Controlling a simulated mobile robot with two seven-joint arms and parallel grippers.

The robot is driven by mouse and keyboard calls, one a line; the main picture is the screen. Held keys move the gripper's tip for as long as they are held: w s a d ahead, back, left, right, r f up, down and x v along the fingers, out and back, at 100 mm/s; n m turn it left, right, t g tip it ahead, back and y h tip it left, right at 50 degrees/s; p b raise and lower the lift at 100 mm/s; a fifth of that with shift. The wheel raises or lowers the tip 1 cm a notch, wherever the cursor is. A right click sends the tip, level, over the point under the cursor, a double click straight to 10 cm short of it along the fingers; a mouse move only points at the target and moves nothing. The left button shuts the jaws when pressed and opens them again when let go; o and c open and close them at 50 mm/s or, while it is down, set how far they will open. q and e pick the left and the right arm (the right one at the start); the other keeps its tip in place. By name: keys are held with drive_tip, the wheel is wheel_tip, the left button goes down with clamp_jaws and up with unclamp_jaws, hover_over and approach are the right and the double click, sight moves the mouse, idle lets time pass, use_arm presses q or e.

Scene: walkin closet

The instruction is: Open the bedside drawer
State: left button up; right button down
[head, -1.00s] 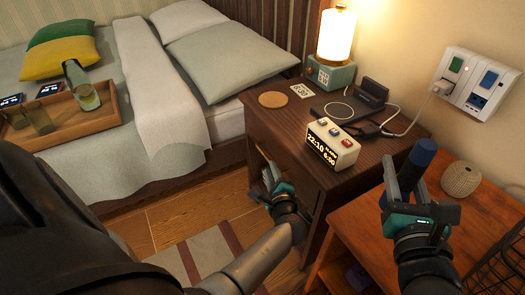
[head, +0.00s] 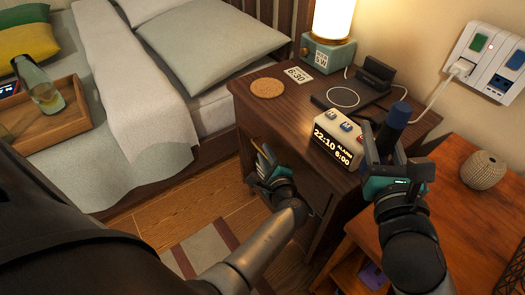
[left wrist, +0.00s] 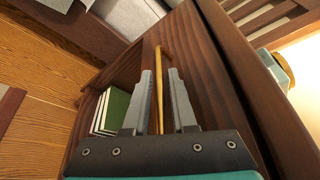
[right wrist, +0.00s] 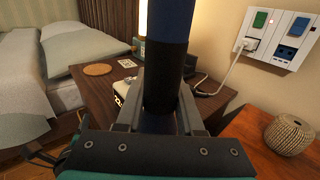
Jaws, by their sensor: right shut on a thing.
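The dark wood bedside table (head: 290,104) stands beside the bed. Its drawer front (left wrist: 190,60) carries a long brass handle (left wrist: 164,75) and looks flush. My left gripper (head: 264,160) is at the drawer front in the head view. In the left wrist view its fingers (left wrist: 160,85) are apart, with the handle in line between them; whether they touch it I cannot tell. My right gripper (head: 385,160) is shut on a dark blue cylinder (head: 399,115), held upright near the bedside table's right edge. The cylinder also fills the middle of the right wrist view (right wrist: 168,50).
On the bedside table are an alarm clock (head: 338,138), a cork coaster (head: 267,88), a charging pad (head: 335,97) and a lit lamp (head: 333,20). An orange-brown side table (head: 450,200) with a woven pot (head: 483,170) stands right. Books (left wrist: 112,112) sit under the drawer.

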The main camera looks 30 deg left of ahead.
use_arm(q)
clamp_jaws()
drive_tip(key=shift+r, duration=0.1)
idle(1.3)
